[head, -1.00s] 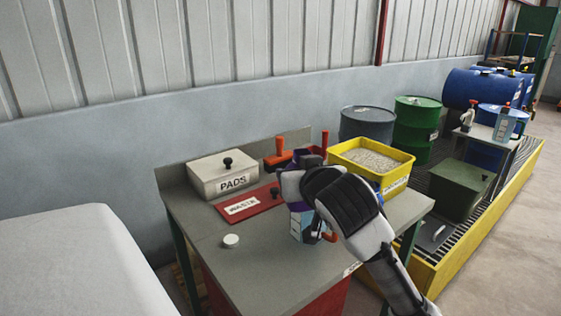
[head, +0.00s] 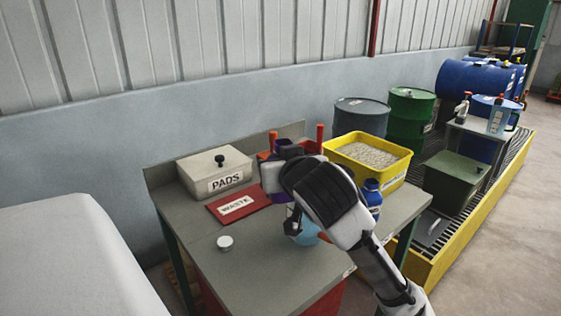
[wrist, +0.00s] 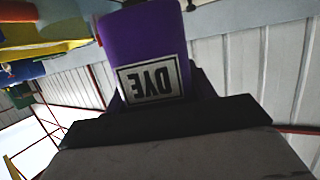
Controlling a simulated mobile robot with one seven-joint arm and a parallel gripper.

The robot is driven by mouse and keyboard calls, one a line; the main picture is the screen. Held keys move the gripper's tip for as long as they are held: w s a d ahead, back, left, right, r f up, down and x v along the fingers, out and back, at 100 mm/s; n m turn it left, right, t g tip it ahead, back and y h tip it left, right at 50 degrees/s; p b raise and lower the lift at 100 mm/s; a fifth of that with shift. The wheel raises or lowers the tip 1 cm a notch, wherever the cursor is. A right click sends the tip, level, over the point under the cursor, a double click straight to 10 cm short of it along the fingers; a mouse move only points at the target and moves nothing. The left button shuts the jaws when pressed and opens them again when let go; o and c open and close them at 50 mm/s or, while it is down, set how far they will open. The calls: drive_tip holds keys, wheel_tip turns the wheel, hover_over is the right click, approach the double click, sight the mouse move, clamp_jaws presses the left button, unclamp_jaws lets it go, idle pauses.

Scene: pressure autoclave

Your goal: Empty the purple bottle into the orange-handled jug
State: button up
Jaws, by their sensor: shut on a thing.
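The purple bottle (head: 271,178), labelled DYE, is held in my gripper (head: 282,172) above the bench. In the wrist view the purple bottle (wrist: 145,40) fills the upper middle, its label upside down, with the dark jaws around it. Its mouth is out of view, and I cannot tell whether liquid is leaving it. The jug (head: 303,232) is light blue and stands on the bench below my gripper. Its orange handle (head: 324,237) points right. My wrist and forearm hide part of the jug.
A white cap (head: 225,242) lies on the bench's front left. The PADS box (head: 215,172) and red WASTE lid (head: 238,204) stand behind. A blue bottle (head: 372,196) and a yellow tray of granules (head: 368,157) are to the right.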

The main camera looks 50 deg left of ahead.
drive_tip(key=shift+w+r+p, duration=0.25)
drive_tip(key=shift+p, duration=0.3)
drive_tip(key=shift+w+a+r+m+g+h+p, duration=0.2)
drive_tip(key=shift+w+m+g+p, duration=0.3)
drive_tip(key=shift+p, duration=0.75)
drive_tip(key=shift+w+d+r+m+g+h+p, duration=0.1)
drive_tip(key=shift+w+m+g+h+p, duration=0.3)
drive_tip(key=shift+p, duration=0.8)
drive_tip(key=shift+w+m+g+p, duration=0.2)
drive_tip(key=shift+m+g+p, duration=0.5)
drive_tip(key=shift+p, duration=1.35)
drive_tip(key=shift+s+f+m+g+p, duration=0.1)
drive_tip(key=shift+s+m+g+p, duration=0.35)
drive_tip(key=shift+p, duration=1.15)
drive_tip(key=shift+s+f+m+g+p, duration=0.1)
drive_tip(key=shift+m+g+p, duration=0.6)
drive_tip(key=shift+p, duration=0.9)
drive_tip(key=shift+s+f+m+g+h+p, duration=0.2)
drive_tip(key=shift+m+g+p, duration=0.3)
drive_tip(key=shift+p, duration=0.75)
drive_tip(key=shift+s+f+m+g+h+p, duration=0.1)
drive_tip(key=shift+f+m+g+p, duration=0.15)
drive_tip(key=shift+g+p, duration=0.65)
drive_tip(key=shift+f, duration=0.3)
drive_tip(key=shift+f+m+g, duration=1)
drive_tip(key=shift+m+g, duration=0.4)
drive_tip(key=shift+g, duration=0.05)
